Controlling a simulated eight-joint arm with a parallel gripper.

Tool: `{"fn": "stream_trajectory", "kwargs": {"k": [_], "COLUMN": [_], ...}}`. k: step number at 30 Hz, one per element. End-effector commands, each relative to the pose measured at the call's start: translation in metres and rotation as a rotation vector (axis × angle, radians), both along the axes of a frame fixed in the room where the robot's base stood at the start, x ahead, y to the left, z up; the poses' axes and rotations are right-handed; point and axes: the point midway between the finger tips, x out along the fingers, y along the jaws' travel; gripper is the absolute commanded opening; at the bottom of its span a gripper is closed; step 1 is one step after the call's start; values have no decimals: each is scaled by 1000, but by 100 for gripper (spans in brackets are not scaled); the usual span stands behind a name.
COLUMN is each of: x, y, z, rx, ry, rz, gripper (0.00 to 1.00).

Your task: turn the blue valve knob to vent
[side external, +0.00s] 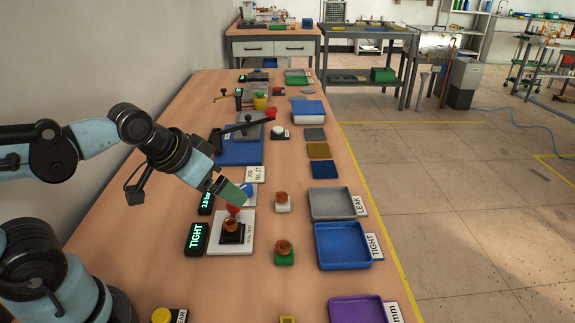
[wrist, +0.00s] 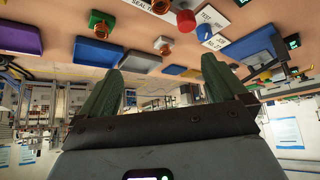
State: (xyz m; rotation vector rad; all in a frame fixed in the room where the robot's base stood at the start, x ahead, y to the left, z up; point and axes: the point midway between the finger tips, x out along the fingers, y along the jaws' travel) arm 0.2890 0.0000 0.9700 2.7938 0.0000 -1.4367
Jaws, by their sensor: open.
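The blue valve knob (wrist: 204,33) stands on a small white plate near the top of the wrist view, right of a red knob (wrist: 186,20). I cannot make out the blue knob in the side view, where my gripper seems to cover that spot. My gripper (side external: 240,194) hangs above the bench behind the seal test plate (side external: 218,247), pointing down and right. In the wrist view its two green fingers (wrist: 163,68) are spread, with nothing between them. The blue knob is apart from the fingers, beyond the right fingertip. Its marked position is unreadable.
A display (side external: 196,238) beside the seal test plate reads TIGHT. Copper-coloured parts stand on a white block (side external: 282,207) and a green block (side external: 284,260). A grey LEAK tray (side external: 331,216) and a blue TIGHT tray (side external: 342,263) lie to the right. A black lever with a red end (side external: 271,113) stands farther back.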

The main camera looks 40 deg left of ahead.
Motion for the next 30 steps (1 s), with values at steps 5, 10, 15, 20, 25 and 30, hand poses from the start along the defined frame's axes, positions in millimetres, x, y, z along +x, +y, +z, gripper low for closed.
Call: {"fn": "stream_trajectory", "kwargs": {"k": [5,10,15,20,25,30], "x": [5,25,53,80,102,113], "y": [2,12,25,38,49,55], "z": [3,9,9,3,-7,-14], "rx": [-10,-45,-74,-86,-87,-86], "ry": [19,88,161,205,221,223], "rz": [37,189,407,623,818,922], "gripper": [71,60,60,60,60,60]}}
